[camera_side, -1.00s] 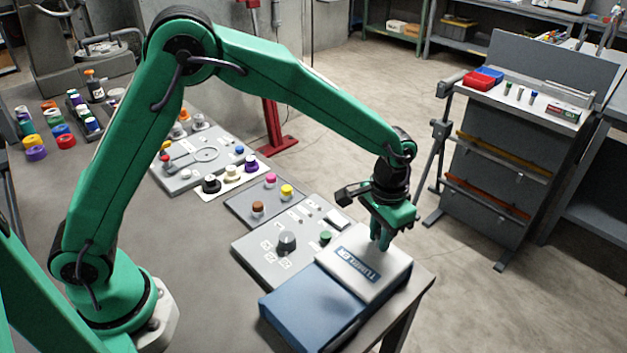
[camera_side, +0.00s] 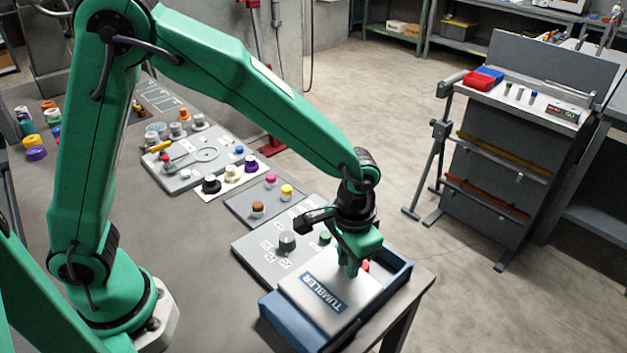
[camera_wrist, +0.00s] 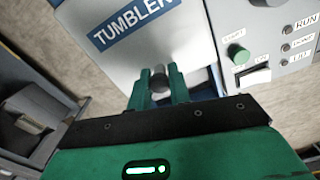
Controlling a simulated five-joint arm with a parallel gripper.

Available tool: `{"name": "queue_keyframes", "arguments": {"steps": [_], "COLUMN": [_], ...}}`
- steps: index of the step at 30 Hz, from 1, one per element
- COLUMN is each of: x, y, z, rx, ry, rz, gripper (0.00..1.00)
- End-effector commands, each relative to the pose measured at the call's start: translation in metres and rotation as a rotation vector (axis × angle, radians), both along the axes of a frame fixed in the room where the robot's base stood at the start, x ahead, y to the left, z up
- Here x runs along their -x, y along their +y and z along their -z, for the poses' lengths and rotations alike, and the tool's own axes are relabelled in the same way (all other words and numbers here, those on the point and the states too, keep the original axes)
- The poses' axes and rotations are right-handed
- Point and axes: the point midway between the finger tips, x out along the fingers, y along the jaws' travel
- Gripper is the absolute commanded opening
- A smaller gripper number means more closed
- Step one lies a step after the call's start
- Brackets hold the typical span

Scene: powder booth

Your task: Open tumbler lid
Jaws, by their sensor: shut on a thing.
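The tumbler (camera_side: 272,313) is a blue box at the front right corner of the bench. Its light grey lid (camera_side: 345,291) carries a blue TUMBLER label and lies flat, covering the front-left part of the box. Behind my gripper, part of the box is uncovered, showing blue walls and something red inside. My gripper (camera_side: 349,270) points down at the lid's back edge. In the wrist view, my gripper (camera_wrist: 158,88) is shut on the lid's grey knob (camera_wrist: 159,75), which stands between the two green fingers. The lid (camera_wrist: 145,35) also shows there.
A grey control panel (camera_side: 262,254) with a dial and a green button (camera_wrist: 238,54) adjoins the tumbler's left side. Panels with coloured knobs (camera_side: 258,207) lie farther back. A grey cart (camera_side: 505,150) stands apart on the floor at right.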

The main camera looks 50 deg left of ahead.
Motion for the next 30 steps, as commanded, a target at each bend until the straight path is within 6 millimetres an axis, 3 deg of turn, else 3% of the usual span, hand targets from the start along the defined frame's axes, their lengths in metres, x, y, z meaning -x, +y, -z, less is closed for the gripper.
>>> {"name": "queue_keyframes", "arguments": {"steps": [6, 17, 18, 21, 30], "x": [0.026, 0.029, 0.029, 0.029, 0.030], "y": [-0.001, -0.001, -0.001, -0.001, 0.000], "z": [-0.001, -0.001, -0.001, -0.001, -0.001], "rx": [0.002, 0.003, 0.003, 0.003, 0.002], "ry": [-0.005, -0.005, -0.005, -0.004, -0.003], "rz": [0.004, 0.003, 0.003, 0.002, 0.001], "gripper": [0.00, 0.00, 0.23, 0.41, 0.41]}}
